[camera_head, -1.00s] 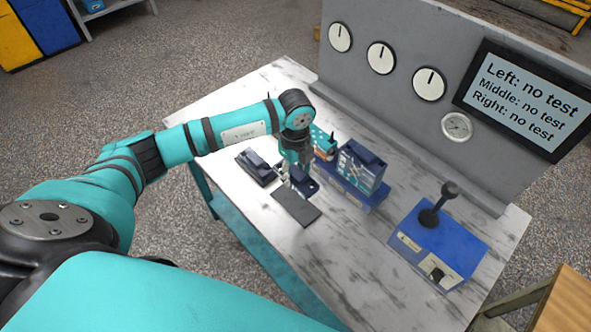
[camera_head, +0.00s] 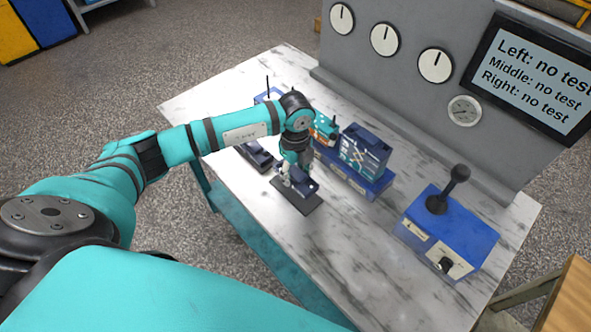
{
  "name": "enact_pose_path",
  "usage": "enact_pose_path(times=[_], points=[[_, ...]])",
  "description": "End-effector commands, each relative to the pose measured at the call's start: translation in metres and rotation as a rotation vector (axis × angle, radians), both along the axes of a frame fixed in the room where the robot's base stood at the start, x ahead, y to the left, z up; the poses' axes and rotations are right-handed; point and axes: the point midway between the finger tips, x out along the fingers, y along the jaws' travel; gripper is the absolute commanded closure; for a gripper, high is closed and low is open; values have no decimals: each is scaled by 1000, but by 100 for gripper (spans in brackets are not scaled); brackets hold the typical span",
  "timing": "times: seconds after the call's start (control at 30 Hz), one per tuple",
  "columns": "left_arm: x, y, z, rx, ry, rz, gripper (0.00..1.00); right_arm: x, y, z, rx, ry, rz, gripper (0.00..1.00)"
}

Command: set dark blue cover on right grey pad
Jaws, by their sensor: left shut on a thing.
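My left gripper (camera_head: 294,177) points down and is shut on the dark blue cover (camera_head: 306,187). The cover is over the right grey pad (camera_head: 311,206), and the gripper hides part of it. I cannot tell whether the cover touches the pad or is just above it. The pad is a flat dark grey rectangle on the marble table, with its front end bare. My right gripper is not in view.
Another dark part (camera_head: 259,157) lies left of the pad, partly behind my arm. A blue-based motor unit (camera_head: 362,160) stands behind right. A blue lever box (camera_head: 447,235) is further right. The table (camera_head: 335,240) in front is clear.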

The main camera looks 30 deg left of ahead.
Motion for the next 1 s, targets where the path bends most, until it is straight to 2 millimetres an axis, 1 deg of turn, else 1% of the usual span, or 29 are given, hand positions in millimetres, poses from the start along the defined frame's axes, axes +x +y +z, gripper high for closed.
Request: enact_pose_path(times=[0.03,0.1,0.5,0.67,1.0], points=[[0,0,-6,-1,-2,0,100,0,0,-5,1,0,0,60],[0,0,-10,-1,-2,0,100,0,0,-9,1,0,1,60],[1,0,-35,-1,-2,0,100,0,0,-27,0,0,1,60],[1,0,-38,-1,-2,0,100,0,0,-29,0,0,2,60],[1,0,-38,-1,-2,0,100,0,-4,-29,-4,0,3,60]])
